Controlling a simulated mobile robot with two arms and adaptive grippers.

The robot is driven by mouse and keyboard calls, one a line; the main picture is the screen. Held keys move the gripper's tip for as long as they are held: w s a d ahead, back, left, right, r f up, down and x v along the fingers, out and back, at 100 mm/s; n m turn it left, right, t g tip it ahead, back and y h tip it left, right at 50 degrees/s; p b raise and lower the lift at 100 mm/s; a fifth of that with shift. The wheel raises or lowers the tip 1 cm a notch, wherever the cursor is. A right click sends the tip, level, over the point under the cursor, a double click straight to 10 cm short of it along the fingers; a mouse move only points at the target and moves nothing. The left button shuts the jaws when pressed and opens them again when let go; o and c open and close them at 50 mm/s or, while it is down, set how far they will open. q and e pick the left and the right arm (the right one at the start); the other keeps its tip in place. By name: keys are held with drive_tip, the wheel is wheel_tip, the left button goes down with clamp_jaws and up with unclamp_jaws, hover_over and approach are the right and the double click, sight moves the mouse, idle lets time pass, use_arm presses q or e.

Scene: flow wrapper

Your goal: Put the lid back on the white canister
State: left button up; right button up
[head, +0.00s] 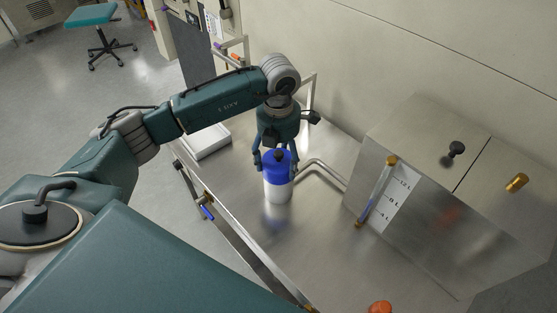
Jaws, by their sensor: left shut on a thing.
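The white canister (278,190) stands upright on the steel table in the middle of the view. The blue lid (283,168), with a dark knob on top, is at the canister's mouth, in line with it. I cannot tell whether the lid is fully seated or slightly above the rim. My left gripper (275,162) points down from above and is shut on the lid, with its fingers around the lid's upper part. The gripper hides part of the lid. My right gripper is not in view.
A bent steel pipe (322,166) runs just right of the canister to a large steel tank (440,215) with a level gauge. A white tray (207,142) lies behind left. An orange object (380,307) is at the front. The table before the canister is clear.

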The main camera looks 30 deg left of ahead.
use_arm(q)
drive_tip(key=o, duration=1.5)
drive_tip(key=shift+r, duration=0.2)
drive_tip(key=shift+r+p, duration=2)
drive_tip(key=shift+r, duration=1.35)
drive_tip(key=shift+c, duration=0.4)
clamp_jaws()
